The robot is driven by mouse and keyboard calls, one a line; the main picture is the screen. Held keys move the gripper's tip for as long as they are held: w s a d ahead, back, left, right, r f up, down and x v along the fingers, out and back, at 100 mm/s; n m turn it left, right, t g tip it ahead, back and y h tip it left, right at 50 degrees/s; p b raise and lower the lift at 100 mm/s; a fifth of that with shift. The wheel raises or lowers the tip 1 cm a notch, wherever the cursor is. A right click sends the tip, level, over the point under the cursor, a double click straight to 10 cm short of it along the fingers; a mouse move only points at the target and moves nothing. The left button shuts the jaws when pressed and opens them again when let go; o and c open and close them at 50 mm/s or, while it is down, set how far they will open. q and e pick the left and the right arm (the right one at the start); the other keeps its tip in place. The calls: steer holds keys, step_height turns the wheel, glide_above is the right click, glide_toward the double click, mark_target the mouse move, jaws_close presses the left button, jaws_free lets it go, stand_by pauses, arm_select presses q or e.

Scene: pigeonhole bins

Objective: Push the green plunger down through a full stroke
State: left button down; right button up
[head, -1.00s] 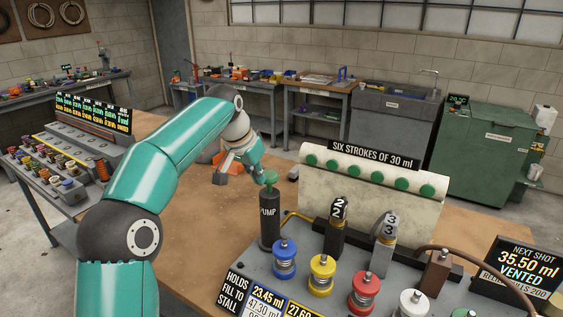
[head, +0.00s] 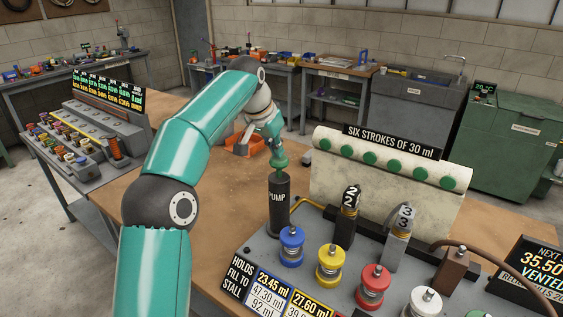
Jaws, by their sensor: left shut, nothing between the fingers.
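The green plunger (head: 279,161) stands up out of the top of the black pump cylinder (head: 278,215) labelled PUMP. A short length of green shows between its knob and the cylinder top. My left gripper (head: 277,147) is shut and empty, pointing down just above the knob. I cannot tell whether its fingertips touch the knob. My right gripper is out of view.
Blue (head: 291,246), yellow (head: 330,265) and red (head: 372,287) knobs stand on the grey panel in front. A cream board (head: 380,195) with several green dots stands behind. An orange bin (head: 243,145) lies behind my gripper.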

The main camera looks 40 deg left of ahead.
mark_target(276, 160)
arm_select(q)
steer(key=shift+w+f, duration=0.1)
steer(key=shift+f, duration=0.25)
step_height(276, 160, down, 3)
steer(key=shift+f+b, duration=0.1)
steer(key=shift+b, duration=1.1)
step_height(276, 160, up, 6)
steer(key=p, duration=0.6)
steer(key=shift+f, duration=0.1)
steer(key=shift+r, duration=0.25)
steer(key=shift+s+r, duration=0.2)
steer(key=shift+r, duration=0.5)
steer(key=v, duration=0.6)
steer(key=shift+s, duration=0.15)
